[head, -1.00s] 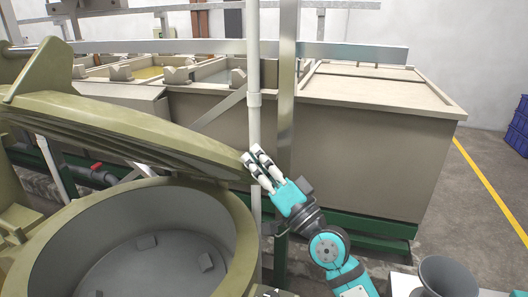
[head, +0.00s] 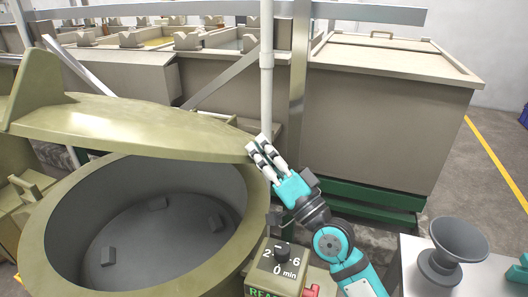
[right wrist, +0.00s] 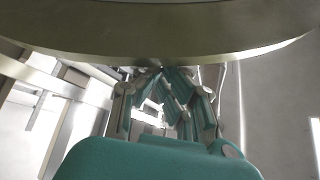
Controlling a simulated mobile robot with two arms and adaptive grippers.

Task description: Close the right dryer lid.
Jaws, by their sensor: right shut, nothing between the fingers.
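The right dryer lid (head: 140,125) is an olive-green disc hinged at the left. It hangs tilted above the round dryer drum (head: 48,230), with a gap between its right edge and the drum rim. Its upper face shows. My right gripper (head: 257,147) is shut and empty, with its fingertips at the lid's right edge. In the right wrist view the lid's curved edge (right wrist: 160,45) spans the top, and the fingertips (right wrist: 163,72) meet or nearly meet it. The drum is open, with several small dark blocks inside.
A timer box (head: 278,268) with a knob stands at the drum's front right. A vertical white pipe (head: 266,75) and a metal post (head: 299,90) rise behind my right gripper. A grey table (head: 410,270) with a dark funnel-shaped piece (head: 458,240) is at right.

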